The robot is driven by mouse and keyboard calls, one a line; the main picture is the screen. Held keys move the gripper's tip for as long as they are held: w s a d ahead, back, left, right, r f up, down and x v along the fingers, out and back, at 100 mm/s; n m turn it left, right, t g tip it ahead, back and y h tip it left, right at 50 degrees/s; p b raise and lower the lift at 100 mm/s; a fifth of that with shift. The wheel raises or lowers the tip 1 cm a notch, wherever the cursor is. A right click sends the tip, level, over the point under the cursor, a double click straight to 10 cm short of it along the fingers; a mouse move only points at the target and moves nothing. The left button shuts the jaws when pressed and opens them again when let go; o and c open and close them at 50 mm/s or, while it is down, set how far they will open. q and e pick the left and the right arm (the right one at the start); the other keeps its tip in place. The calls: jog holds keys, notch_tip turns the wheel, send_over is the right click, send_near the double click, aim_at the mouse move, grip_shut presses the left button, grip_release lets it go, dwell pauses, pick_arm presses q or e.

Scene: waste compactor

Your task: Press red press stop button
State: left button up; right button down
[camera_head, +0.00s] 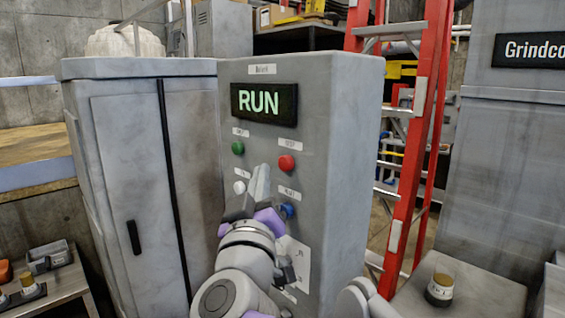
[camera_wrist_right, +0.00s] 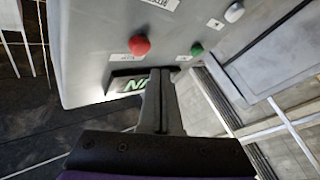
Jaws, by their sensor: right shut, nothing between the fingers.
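The red button (camera_head: 286,163) sticks out of the front of the grey control box (camera_head: 350,130), at the right of the upper button row. It also shows in the right wrist view (camera_wrist_right: 139,45), left of the fingers. My right gripper (camera_head: 262,172) is shut and empty in front of the panel. In the head view its tips are just below and left of the red button, and appear apart from it. In the right wrist view the shut fingers (camera_wrist_right: 160,78) cross the lower edge of the display. My left gripper is not in view.
The panel has a lit RUN display (camera_head: 264,103), a green button (camera_head: 238,148), a white button (camera_head: 239,187) and a blue button (camera_head: 287,209) partly behind my gripper. A grey cabinet (camera_head: 130,160) stands left, a red ladder (camera_head: 415,140) right.

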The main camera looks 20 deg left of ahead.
jog(key=shift+w+d, duration=0.35)
jog(key=shift+w, duration=0.5)
dwell(1.5)
jog(key=shift+w+d, duration=0.15)
jog(key=shift+w, duration=0.25)
jog(key=shift+w+d, duration=0.2)
jog(key=shift+w, duration=0.25)
dwell(0.8)
jog(key=shift+s, duration=0.1)
jog(key=shift+s+a, duration=0.35)
jog(key=shift+s, duration=0.45)
jog(key=shift+s+a, duration=0.3)
jog(key=shift+s, duration=0.45)
jog(key=shift+s+a, duration=0.35)
jog(key=shift+s, duration=0.4)
jog(key=shift+s+a, duration=0.3)
jog(key=shift+s, duration=0.45)
